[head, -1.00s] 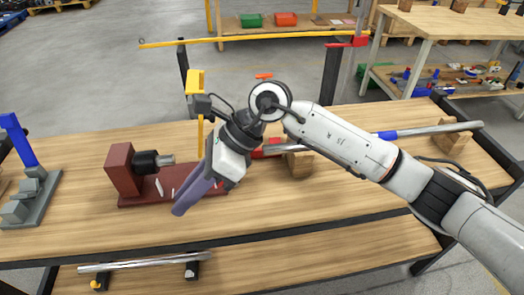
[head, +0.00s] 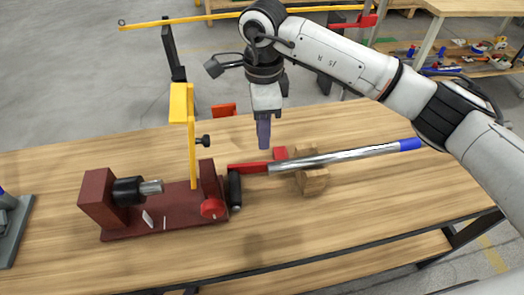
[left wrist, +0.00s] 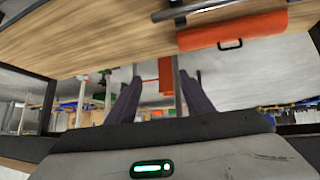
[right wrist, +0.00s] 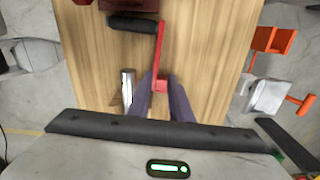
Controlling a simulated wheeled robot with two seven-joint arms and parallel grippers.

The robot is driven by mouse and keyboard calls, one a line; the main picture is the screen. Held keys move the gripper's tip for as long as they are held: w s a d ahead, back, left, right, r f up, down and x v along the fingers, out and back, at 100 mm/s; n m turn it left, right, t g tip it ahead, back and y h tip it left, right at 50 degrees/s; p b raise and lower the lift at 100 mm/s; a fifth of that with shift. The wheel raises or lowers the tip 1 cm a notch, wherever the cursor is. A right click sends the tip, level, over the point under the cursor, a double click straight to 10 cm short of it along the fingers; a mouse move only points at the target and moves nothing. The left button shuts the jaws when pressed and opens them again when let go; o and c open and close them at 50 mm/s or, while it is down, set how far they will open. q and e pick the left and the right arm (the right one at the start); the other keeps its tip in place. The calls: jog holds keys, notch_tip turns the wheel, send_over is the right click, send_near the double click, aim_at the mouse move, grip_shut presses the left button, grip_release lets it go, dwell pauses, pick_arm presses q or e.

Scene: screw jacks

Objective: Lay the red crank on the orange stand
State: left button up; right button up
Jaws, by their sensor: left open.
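The red crank (head: 250,168) lies at the middle of the bench, its black handle (head: 234,190) at the left end beside the dark red fixture and its red block (head: 280,154) at the right end. My right gripper (head: 263,135) points down a little above and behind the block, empty. In the right wrist view its fingers (right wrist: 161,85) stand slightly apart, with the crank's red block showing between them. An orange stand (head: 223,110) shows at the far bench edge, largely hidden. My left gripper (left wrist: 160,85) is open and empty, seen only in the left wrist view.
The dark red fixture (head: 165,222) stands left of the crank, with a yellow upright (head: 191,140) behind it. A silver bar with a blue end (head: 345,157) rests on a wooden block (head: 312,182). The bench's right side is largely clear.

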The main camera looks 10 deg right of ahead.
aim_at(265, 162)
jog(key=f, duration=0.3)
jog(key=shift+s+f, duration=0.3)
jog(key=f, duration=0.3)
jog(key=f+p, duration=0.1)
jog(key=shift+s+d+f, duration=0.2)
jog(key=shift+d+f, duration=0.1)
jog(key=shift+f, duration=0.5)
grip_shut()
jog(key=shift+w+r, duration=0.1)
jog(key=shift+r, duration=0.05)
dwell(0.3)
